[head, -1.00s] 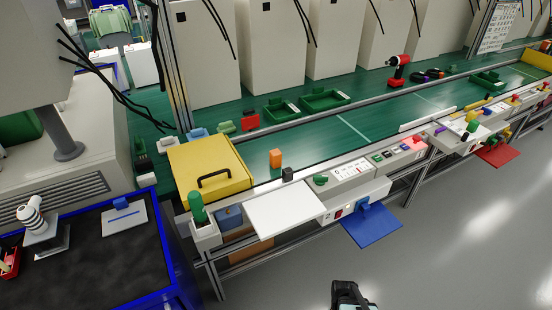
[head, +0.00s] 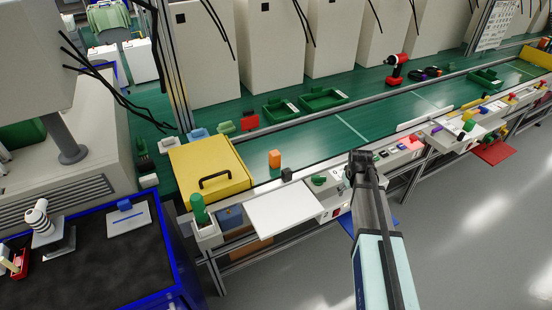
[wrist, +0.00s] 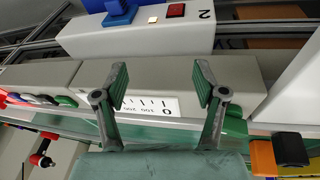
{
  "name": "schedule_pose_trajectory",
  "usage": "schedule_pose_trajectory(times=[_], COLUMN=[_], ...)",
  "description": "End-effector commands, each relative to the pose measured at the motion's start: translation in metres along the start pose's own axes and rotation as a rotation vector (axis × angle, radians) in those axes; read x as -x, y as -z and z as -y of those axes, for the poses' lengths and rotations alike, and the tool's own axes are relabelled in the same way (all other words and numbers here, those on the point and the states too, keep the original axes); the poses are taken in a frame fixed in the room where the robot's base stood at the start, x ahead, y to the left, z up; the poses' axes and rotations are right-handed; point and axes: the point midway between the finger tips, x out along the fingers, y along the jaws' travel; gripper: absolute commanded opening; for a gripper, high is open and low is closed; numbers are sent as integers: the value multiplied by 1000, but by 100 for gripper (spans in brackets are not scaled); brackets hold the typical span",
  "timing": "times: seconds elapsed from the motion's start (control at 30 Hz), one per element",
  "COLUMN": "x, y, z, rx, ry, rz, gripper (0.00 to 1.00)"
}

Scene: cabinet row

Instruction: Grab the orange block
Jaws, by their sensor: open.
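The orange block (head: 274,158) stands on the green bench top, just right of the yellow box, in the head view. In the wrist view an orange patch (wrist: 262,156) shows at the lower right, partly behind a black piece; it appears to be this block. My gripper (head: 362,156) is in front of the bench's front edge, right of the block and well apart from it. In the wrist view my gripper (wrist: 160,82) has its two fingers spread wide with nothing held between them, over the white control panel with a scale.
A yellow box with a black handle (head: 210,168) stands left of the block. A black knob piece (head: 287,174) and a white shelf (head: 285,208) are in front of it. Green trays (head: 323,98) lie behind. Bench surface right of the block is clear.

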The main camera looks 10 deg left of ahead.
Motion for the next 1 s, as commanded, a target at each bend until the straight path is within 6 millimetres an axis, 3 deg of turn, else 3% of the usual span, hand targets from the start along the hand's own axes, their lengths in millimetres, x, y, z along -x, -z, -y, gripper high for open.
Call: schedule_pose_trajectory(times=[0.03,0.17,0.3,0.43,0.6,0.7,0.83,1.0], x=[11,38,72,106,141,148,142,112], y=[30,89,147,186,210,215,217,222], z=[-2,19,68,117,158,169,174,180], rx=[21,52,62,67,74,75,75,75], ry=[-12,-3,61,130,190,205,209,209], rz=[-35,-92,-126,-137,-141,-139,-136,-135], gripper=[71,71,71,71,71,71,71,71])
